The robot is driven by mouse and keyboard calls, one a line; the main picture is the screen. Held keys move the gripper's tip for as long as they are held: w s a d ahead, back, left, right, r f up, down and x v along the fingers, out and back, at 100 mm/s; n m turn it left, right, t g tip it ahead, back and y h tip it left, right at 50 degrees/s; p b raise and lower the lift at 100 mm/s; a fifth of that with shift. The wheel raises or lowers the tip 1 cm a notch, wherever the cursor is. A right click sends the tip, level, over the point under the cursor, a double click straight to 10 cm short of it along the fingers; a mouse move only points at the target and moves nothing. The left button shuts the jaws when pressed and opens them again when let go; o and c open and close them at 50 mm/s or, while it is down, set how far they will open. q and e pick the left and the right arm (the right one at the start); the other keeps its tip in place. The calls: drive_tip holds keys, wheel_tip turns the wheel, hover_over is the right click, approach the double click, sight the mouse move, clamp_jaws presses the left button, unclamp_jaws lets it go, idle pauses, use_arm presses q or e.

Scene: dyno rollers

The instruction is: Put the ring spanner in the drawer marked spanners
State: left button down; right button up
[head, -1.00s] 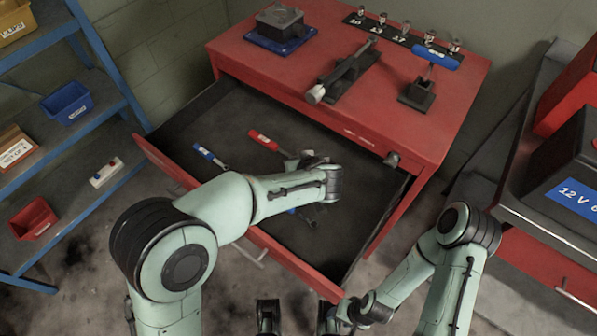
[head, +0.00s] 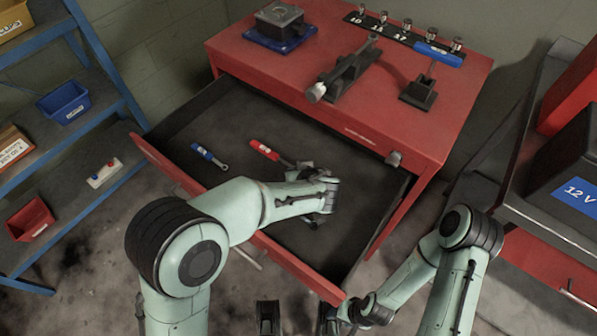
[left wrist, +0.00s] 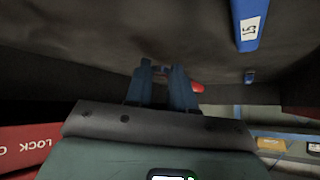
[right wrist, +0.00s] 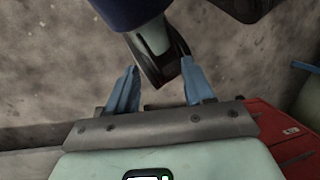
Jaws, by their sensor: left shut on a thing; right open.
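The open drawer (head: 235,118) juts out from the red cabinet. My left gripper (left wrist: 162,68) is low inside it, shut on a grey metal piece that shows between the fingertips. Most of that piece is hidden, so I cannot tell if it is the ring spanner. A blue-handled tool (head: 208,157) and a red-handled tool (head: 265,151) lie in the drawer. In the left wrist view a blue handle (left wrist: 247,24) marked 15 shows close by; my arm hides that area in the head view. My right gripper (right wrist: 160,67) is open, apart from the drawer's contents.
A vice-like tool (head: 345,78), a blue-handled tool on a stand (head: 418,95) and a row of sockets (head: 406,30) stand on the cabinet top. A blue shelf with bins (head: 65,102) is at left. A black box (head: 565,165) stands at right. The drawer's right part is clear.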

use_arm(q)
drive_tip(key=shift+f+b, duration=0.4)
drive_tip(key=shift+b, duration=0.25)
drive_tip(key=c, duration=1)
unclamp_jaws()
drive_tip(key=shift+o, duration=0.2)
use_arm(e)
drive_tip(key=shift+w+d+f, duration=0.15)
drive_tip(key=shift+w+f, duration=0.4)
drive_tip(key=shift+f, duration=0.15)
use_arm(q)
drive_tip(key=shift+r, duration=0.1)
use_arm(e)
drive_tip(key=shift+r, duration=0.1)
use_arm(q)
drive_tip(key=r+p, duration=0.1)
drive_tip(key=p, duration=0.1)
drive_tip(key=shift+r+p, duration=0.3)
drive_tip(key=shift+p, duration=0.1)
drive_tip(key=v, duration=1.1)
drive_tip(key=shift+s, duration=0.35)
use_arm(e)
drive_tip(key=shift+s+a+r, duration=0.15)
drive_tip(key=shift+s+r, duration=0.3)
drive_tip(key=shift+r, duration=0.1)
drive_tip(key=shift+s+a+r, duration=0.15)
drive_tip(key=shift+s+r, duration=0.3)
drive_tip(key=shift+r, duration=0.1)
use_arm(q)
drive_tip(key=shift+d+r, duration=0.1)
